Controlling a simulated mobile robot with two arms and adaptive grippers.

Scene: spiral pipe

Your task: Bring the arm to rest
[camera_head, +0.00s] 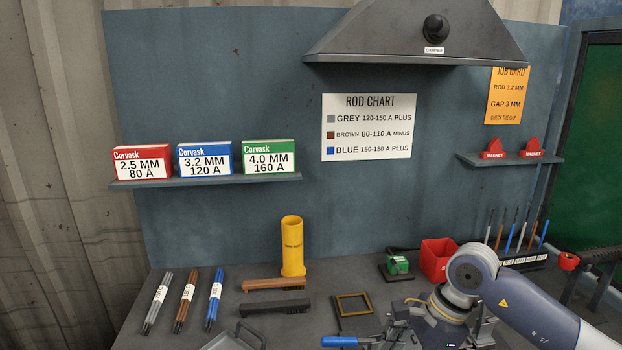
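My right arm (535,310) comes in from the lower right. Its rounded wrist (474,270) is over the right part of the bench. Below it, metal parts run down to the bottom edge of the picture, and I cannot make out the fingertips of my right gripper. Whether it is open or shut does not show. A blue handle (340,341) lies at the bottom edge, left of these metal parts. My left arm and gripper are not in view.
Rod bundles, grey (158,302), brown (185,301) and blue (214,299), lie at the left. A yellow tube (292,246) stands upright near brushes (274,284). A red bin (437,258) and a rod rack (524,262) stand behind my arm. A hood (416,35) overhangs the back.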

